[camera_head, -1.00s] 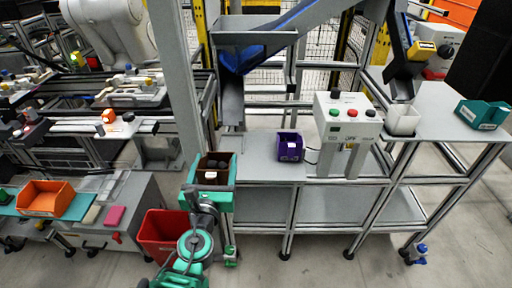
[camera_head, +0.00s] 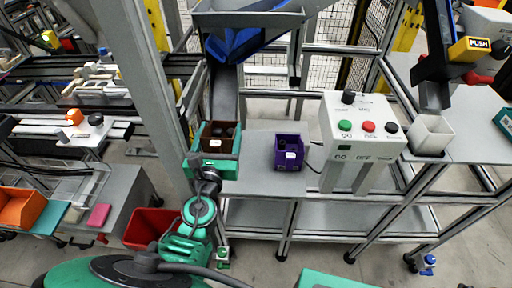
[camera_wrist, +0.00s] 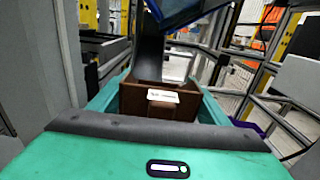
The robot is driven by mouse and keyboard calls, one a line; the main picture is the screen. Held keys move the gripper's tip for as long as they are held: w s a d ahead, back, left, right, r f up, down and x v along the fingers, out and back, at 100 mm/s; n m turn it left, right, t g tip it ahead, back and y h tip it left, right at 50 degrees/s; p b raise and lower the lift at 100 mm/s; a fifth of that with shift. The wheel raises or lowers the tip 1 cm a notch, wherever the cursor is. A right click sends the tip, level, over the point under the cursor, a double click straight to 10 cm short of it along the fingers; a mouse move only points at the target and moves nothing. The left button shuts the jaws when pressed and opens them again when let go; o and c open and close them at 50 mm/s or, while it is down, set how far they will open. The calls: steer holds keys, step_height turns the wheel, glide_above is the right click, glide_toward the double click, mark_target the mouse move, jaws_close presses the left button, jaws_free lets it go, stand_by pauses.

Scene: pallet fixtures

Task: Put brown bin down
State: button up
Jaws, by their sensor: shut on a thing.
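The brown bin (camera_head: 219,139) is held in my gripper (camera_head: 214,160), whose green jaws lie along its sides. It is at the left end of the grey table (camera_head: 262,182), below the dark chute. Dark contents show inside the bin. In the wrist view the brown bin (camera_wrist: 160,104) sits upright between the green fingers, with a white label facing me. My gripper also shows in that view (camera_wrist: 158,100). I cannot tell whether the bin's bottom touches the table.
A purple bin (camera_head: 289,153) stands on the table to the right. A control box (camera_head: 359,126) with buttons is farther right, then a white bin (camera_head: 431,135). The chute (camera_head: 224,95) and a grey post (camera_head: 142,85) are close by. A red bin (camera_head: 150,228) is lower left.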

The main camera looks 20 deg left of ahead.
steer(key=shift+w+d+f, duration=1.2)
steer(key=shift+w+f, duration=0.25)
steer(key=shift+f, duration=0.35)
steer(key=shift+w+d+f, duration=1.2)
steer(key=shift+w+f, duration=0.2)
steer(key=shift+f, duration=0.45)
steer(key=shift+w+d+f, duration=1.2)
steer(key=shift+w+f, duration=0.25)
steer(key=shift+f, duration=0.35)
steer(key=o, duration=0.8)
steer(key=shift+f, duration=0.1)
steer(key=shift+s, duration=0.1)
